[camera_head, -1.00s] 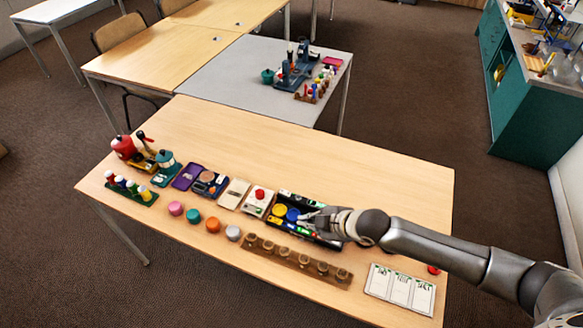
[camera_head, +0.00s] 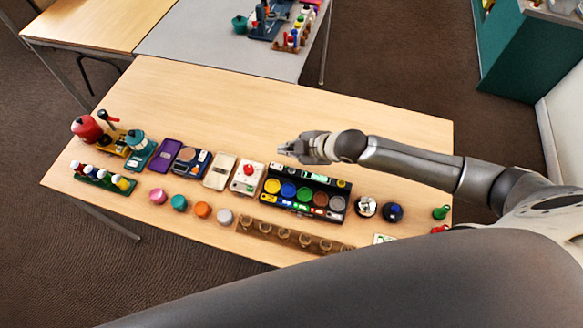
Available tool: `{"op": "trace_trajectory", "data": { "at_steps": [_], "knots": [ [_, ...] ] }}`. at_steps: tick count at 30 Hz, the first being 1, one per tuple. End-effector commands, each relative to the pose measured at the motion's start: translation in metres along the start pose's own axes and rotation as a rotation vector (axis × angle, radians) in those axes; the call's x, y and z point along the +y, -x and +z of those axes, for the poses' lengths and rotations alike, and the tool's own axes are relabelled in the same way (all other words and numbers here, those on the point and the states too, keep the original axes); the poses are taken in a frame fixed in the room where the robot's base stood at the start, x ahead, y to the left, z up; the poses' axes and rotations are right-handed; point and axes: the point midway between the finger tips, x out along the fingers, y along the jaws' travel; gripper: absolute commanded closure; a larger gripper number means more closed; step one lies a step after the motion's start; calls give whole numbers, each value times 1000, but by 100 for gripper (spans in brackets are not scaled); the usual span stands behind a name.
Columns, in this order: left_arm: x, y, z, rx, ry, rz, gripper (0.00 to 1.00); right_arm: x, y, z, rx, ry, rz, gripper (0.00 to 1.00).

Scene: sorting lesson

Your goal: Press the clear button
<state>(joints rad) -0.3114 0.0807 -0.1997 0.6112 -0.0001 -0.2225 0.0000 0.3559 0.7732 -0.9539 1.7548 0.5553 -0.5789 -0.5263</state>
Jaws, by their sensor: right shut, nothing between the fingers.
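A black panel (camera_head: 268,200) lies on the near table with a row of large round coloured buttons: yellow (camera_head: 271,186), blue (camera_head: 288,190), green (camera_head: 304,195), brown (camera_head: 320,199) and grey (camera_head: 337,203). Small coloured marks line its upper and lower edges; I cannot read any label. A white box with a red knob (camera_head: 248,171) stands just left of the panel. I cannot tell which one is the clear button. My right gripper (camera_head: 284,148) is shut and empty, pointing left, above the table behind the panel and white box. My left gripper is not in view.
Left of the white box lie a beige case (camera_head: 220,172), a blue scale (camera_head: 189,165) and a purple case (camera_head: 166,155). Coloured pucks and a wooden holder (camera_head: 288,237) lie in front. A dark blue round item (camera_head: 392,212) stands right. The table's back area is clear.

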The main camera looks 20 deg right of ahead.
Motion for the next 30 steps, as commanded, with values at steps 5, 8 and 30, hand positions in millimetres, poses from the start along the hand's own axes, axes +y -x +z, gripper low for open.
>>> {"op": "trace_trajectory", "data": {
  "at_steps": [5,8,30],
  "knots": [
    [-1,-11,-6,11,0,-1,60,-5,-8,5,0,0,0,100],
    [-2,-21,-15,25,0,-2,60,-10,-14,10,0,0,0,100],
    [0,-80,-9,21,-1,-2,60,-44,-61,45,0,0,0,100]
  ]
}}
